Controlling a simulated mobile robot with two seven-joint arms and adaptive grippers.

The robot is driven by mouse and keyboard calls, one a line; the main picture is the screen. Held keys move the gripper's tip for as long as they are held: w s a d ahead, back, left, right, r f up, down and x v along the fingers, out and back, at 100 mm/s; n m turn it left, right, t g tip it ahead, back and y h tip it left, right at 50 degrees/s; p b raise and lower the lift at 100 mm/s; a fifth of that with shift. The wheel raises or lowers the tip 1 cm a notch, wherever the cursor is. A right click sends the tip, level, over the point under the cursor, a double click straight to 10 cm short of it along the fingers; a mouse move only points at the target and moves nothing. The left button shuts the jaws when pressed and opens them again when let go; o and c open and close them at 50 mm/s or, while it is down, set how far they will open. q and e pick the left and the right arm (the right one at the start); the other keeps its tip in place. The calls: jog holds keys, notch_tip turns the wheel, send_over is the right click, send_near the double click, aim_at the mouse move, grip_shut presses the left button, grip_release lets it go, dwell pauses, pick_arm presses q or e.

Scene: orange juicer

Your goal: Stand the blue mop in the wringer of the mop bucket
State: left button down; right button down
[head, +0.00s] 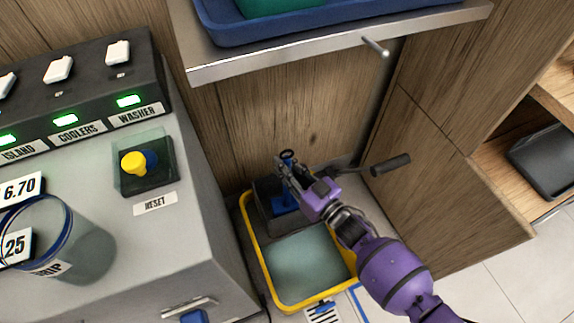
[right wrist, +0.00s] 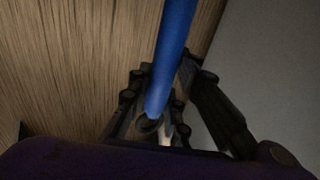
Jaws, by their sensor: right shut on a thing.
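The yellow mop bucket (head: 247,232) stands on the floor against the wood panel, with grey-green water in its front part. Its dark wringer (head: 262,202) is at the back. The blue mop (head: 284,204) appears roughly upright, seen almost end-on, with its lower part over or inside the wringer; I cannot tell whether it rests there. My right gripper (head: 284,172) is shut on the mop's handle above the wringer. In the right wrist view the blue handle (right wrist: 174,55) runs between the fingers (right wrist: 155,110). The mop head is largely hidden. My left gripper is not in view.
A grey control console (head: 190,245) stands close on the left, with a glass jar (head: 80,245) on it. A metal shelf (head: 300,55) with a blue tray (head: 300,25) overhangs behind. A dark handle (head: 390,165) sticks out right of the bucket. Floor is clear at lower right.

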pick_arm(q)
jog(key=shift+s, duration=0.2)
pick_arm(e)
jog(key=c, duration=1.5)
grip_release()
jog(key=shift+c, duration=0.2)
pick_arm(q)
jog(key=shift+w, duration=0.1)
pick_arm(e)
jog(key=v, duration=1.2)
